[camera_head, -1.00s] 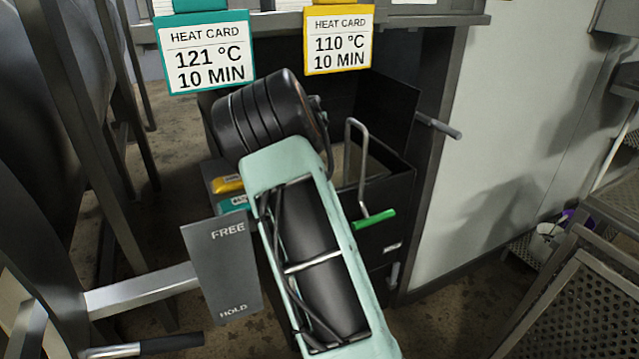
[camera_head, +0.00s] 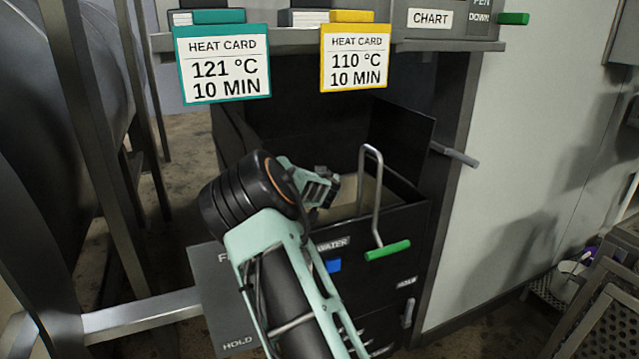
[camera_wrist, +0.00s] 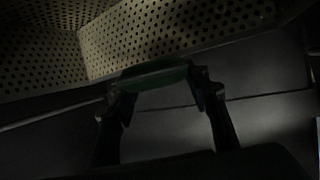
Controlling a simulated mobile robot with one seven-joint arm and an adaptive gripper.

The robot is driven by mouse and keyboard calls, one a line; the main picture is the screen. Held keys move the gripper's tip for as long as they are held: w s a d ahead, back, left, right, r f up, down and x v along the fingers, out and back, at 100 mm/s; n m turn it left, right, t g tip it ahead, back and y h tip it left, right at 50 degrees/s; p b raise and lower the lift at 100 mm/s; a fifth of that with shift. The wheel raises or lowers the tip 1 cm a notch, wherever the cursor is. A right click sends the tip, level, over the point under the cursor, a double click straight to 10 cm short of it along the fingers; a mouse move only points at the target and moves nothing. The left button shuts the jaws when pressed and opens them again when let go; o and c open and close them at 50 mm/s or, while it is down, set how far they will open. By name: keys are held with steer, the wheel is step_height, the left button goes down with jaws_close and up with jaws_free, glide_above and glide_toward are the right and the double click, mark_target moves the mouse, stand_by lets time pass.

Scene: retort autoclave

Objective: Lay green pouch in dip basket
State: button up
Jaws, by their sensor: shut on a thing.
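The green pouch (camera_wrist: 158,76) lies across between the fingertips of my gripper (camera_wrist: 158,86) in the wrist view. My gripper is shut on it, and the pouch looks dark in the low light. The dip basket, with perforated metal walls (camera_wrist: 170,35), is beyond the pouch in the wrist view. In the head view my gripper (camera_head: 318,190) is at the open top of the dark water cabinet (camera_head: 380,235); the pouch cannot be made out there. A pale inner surface (camera_head: 367,195) shows inside the opening. I cannot tell whether the pouch touches the basket.
A bent metal rod (camera_head: 377,165) with a green grip (camera_head: 387,250) stands at the cabinet's front. A raised dark lid (camera_head: 402,135) is at its right. Heat cards (camera_head: 222,65) hang from the shelf above. A grey FREE/HOLD plate (camera_head: 222,310) is partly behind my arm.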

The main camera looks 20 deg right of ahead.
steer(key=shift+f, duration=0.35)
steer(key=o, duration=1.2)
